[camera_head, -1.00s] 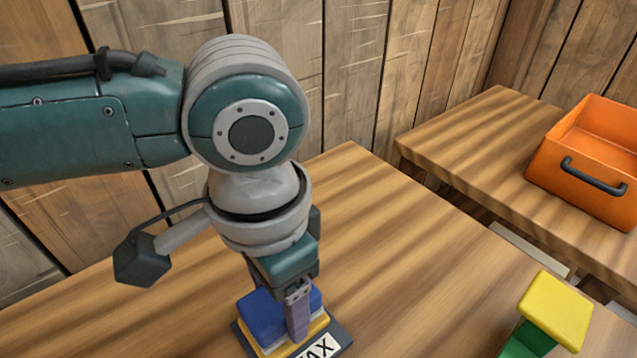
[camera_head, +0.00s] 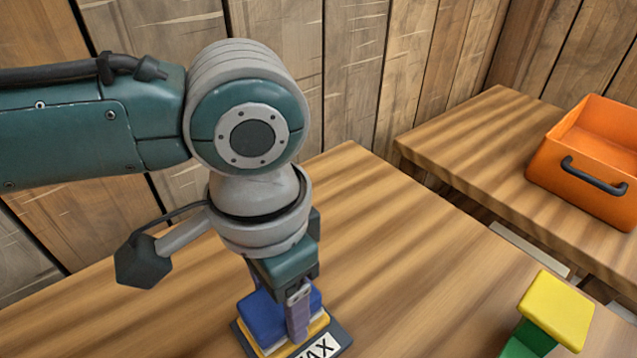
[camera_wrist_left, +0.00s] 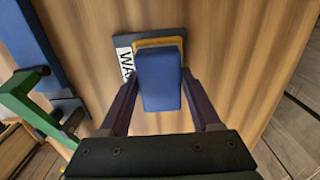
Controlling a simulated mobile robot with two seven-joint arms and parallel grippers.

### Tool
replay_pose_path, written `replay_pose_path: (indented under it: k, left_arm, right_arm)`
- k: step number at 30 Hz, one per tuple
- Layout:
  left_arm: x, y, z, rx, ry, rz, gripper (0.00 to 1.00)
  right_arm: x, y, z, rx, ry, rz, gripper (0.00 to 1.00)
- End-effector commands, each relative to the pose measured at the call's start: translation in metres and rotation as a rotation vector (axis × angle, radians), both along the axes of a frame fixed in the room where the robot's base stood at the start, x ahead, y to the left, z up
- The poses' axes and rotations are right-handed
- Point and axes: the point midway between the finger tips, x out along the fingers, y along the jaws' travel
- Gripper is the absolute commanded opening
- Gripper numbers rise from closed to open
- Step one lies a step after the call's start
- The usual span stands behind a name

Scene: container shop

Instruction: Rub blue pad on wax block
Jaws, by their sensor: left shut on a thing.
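The blue pad (camera_head: 264,318) lies over the yellow wax block, on a dark base plate (camera_head: 340,333) with a white label reading "WAX". My left gripper (camera_head: 298,318) points down and is shut on the blue pad, a finger on each side of it. In the left wrist view the blue pad (camera_wrist_left: 160,80) sits between the fingers of my left gripper (camera_wrist_left: 162,100). A yellow edge of the wax block (camera_wrist_left: 158,41) shows beyond it. The pad appears to rest on the block, which it mostly hides. My right gripper is not in view.
A green object with a yellow top (camera_head: 555,312) stands on the table (camera_head: 430,290) at the right. An orange bin (camera_head: 590,170) with a dark handle sits on a second table. A wooden wall runs behind.

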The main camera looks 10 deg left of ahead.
Motion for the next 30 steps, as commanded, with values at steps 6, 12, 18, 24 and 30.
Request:
replay_pose_path:
  k: [6, 12, 18, 24, 30]
  left_arm:
    - [0.0, -0.0002, -0.003, 0.0, 0.0, 0.0, 0.2]
    - [0.0, -0.0002, -0.0054, -0.001, 0.001, 0.0, 0.2]
    - [0.0, -0.0002, -0.006, 0.0, 0.0, 0.0, 0.2]
    - [0.0, -0.0002, -0.006, 0.0, 0.0, 0.0, 0.2]
    - [-0.0002, -0.0002, -0.006, 0.0, 0.0, 0.0, 0.2]
  right_arm:
    - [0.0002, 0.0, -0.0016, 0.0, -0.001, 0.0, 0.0]
    - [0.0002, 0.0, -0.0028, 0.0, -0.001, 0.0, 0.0]
    - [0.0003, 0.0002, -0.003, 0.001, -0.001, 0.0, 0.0]
    - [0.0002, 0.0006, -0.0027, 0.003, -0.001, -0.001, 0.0]
    - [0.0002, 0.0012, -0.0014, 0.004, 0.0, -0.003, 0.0]
